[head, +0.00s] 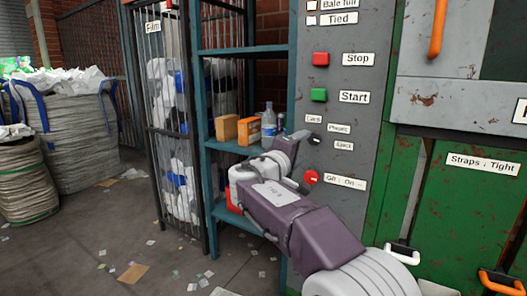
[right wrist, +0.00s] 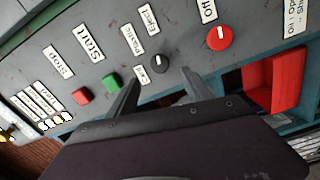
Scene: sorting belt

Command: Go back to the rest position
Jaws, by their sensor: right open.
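My right gripper (head: 300,138) reaches up from the lower right of the head view to the grey control panel (head: 345,110). In the right wrist view its two fingers (right wrist: 160,88) are spread apart with nothing between them. The black knob also shows in the head view (head: 314,140), right beside the gripper. My left gripper is in neither view.
The panel carries a red Stop button (head: 320,59), a green Start button (head: 319,95) and a red rotary knob (head: 312,177). A teal shelf (head: 250,50) with boxes and a bottle (head: 268,124) stands left of it. Green machine doors (head: 460,210) with handles are at right.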

